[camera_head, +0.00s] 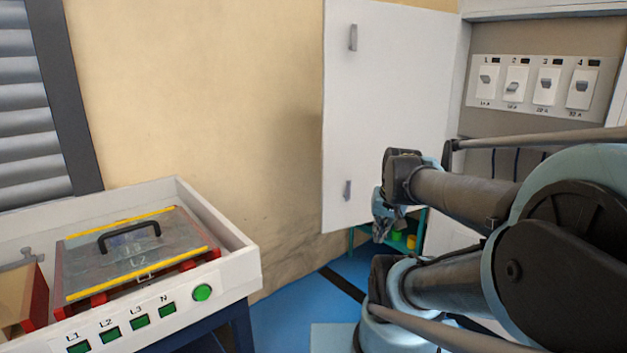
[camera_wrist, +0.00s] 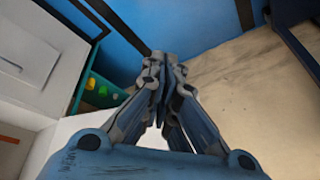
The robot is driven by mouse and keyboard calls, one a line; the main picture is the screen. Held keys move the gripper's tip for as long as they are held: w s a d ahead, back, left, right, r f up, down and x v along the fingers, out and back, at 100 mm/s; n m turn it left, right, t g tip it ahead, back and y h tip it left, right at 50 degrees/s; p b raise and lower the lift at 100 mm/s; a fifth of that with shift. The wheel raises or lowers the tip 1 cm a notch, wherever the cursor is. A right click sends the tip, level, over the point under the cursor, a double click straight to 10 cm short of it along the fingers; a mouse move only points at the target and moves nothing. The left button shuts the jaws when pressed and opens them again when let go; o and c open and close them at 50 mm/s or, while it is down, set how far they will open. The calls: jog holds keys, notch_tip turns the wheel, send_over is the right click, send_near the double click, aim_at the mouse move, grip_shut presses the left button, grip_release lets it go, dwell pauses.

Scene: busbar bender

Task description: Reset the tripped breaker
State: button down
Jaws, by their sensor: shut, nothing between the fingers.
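A grey breaker panel (camera_head: 570,110) sits inside an open white wall cabinet at the upper right of the head view. It holds a row of numbered white breakers. The lever of breaker 2 (camera_head: 513,87) appears lower than those of breaker 1 (camera_head: 486,80), breaker 3 (camera_head: 545,84) and breaker 4 (camera_head: 581,86). My gripper (camera_head: 381,232) hangs pointing down in front of the cabinet door, lower than the panel and left of it. In the wrist view its fingers (camera_wrist: 162,62) are together and empty. The panel is not visible in the wrist view.
The white cabinet door (camera_head: 385,90) stands open left of the panel. A white bench tray (camera_head: 225,270) with a clear-covered busbar box (camera_head: 135,260) stands at lower left. A teal shelf (camera_head: 361,238) with small coloured items is behind my gripper. Blue floor (camera_head: 290,315) lies between.

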jog(key=s+f+n+g, duration=0.1)
jog(key=s+f+g, duration=0.1)
jog(key=s+f, duration=0.2)
jog(key=s, duration=0.3)
jog(key=shift+d+n+h, duration=0.15)
jog(key=shift+n+h, duration=0.15)
jog(key=shift+w+f, duration=0.1)
jog(key=shift+w+f, duration=0.15)
jog(key=shift+w, duration=0.2)
dwell(0.5)
